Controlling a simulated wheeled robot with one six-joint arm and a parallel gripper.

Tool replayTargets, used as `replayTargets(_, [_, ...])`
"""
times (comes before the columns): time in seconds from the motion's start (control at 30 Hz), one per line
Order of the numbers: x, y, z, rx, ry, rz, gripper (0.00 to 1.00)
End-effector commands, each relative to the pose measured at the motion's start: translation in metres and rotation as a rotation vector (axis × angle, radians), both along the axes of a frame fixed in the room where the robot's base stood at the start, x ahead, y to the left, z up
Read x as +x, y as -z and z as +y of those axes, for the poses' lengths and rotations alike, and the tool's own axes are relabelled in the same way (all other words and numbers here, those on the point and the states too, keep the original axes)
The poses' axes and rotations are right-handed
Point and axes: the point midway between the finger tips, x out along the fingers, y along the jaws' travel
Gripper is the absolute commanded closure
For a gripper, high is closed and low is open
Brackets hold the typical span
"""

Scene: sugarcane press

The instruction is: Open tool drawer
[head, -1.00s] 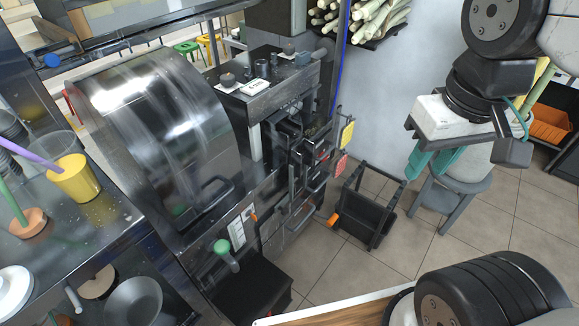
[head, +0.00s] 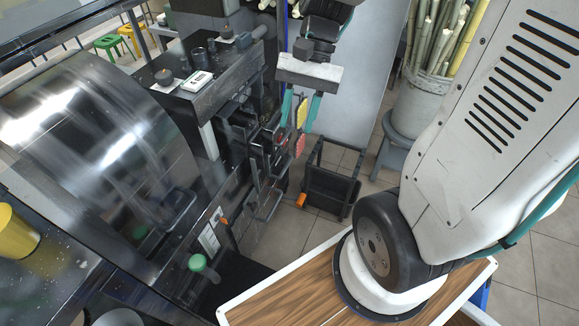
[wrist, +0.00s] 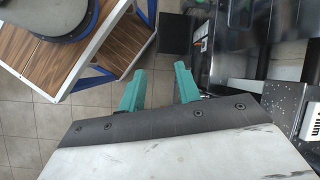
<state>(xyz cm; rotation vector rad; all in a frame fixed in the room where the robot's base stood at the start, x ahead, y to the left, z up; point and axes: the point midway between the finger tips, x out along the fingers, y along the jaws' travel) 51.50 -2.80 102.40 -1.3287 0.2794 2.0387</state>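The black and steel machine front (head: 238,175) stands at the left of centre in the head view. Several bar handles (head: 270,207) and dark fittings stick out of its right side. I cannot tell which of these belongs to the tool drawer, and no drawer is visibly pulled out. My gripper (head: 299,112) hangs with its teal fingers pointing down, right of the machine, near the yellow and red tags. In the wrist view my gripper (wrist: 159,75) has a clear gap between its fingers and holds nothing.
A dark stool-like frame (head: 331,182) stands on the tiled floor below and right of the gripper. A bucket of cane (head: 421,100) stands on a grey stool at the right. A green knob (head: 197,263) stands at the machine's lower front.

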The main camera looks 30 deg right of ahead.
Motion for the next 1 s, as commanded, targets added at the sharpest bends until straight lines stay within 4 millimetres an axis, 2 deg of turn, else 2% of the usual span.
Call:
replayTargets(0.03, [0.009,0.012,-0.004,0.034,0.062,0.054,0.67])
replayTargets(0.27, [0.044,0.064,-0.020,0.175,0.348,0.266,0.67])
replayTargets(0.47, [0.070,0.117,-0.037,0.298,0.614,0.460,0.67])
replayTargets(0.67, [0.104,0.175,-0.055,0.439,0.954,0.691,0.67])
replayTargets(0.87, [0.144,0.242,-0.081,0.603,1.349,0.979,0.67])
replayTargets(1.0, [0.164,0.296,-0.104,0.732,1.614,1.202,0.67])
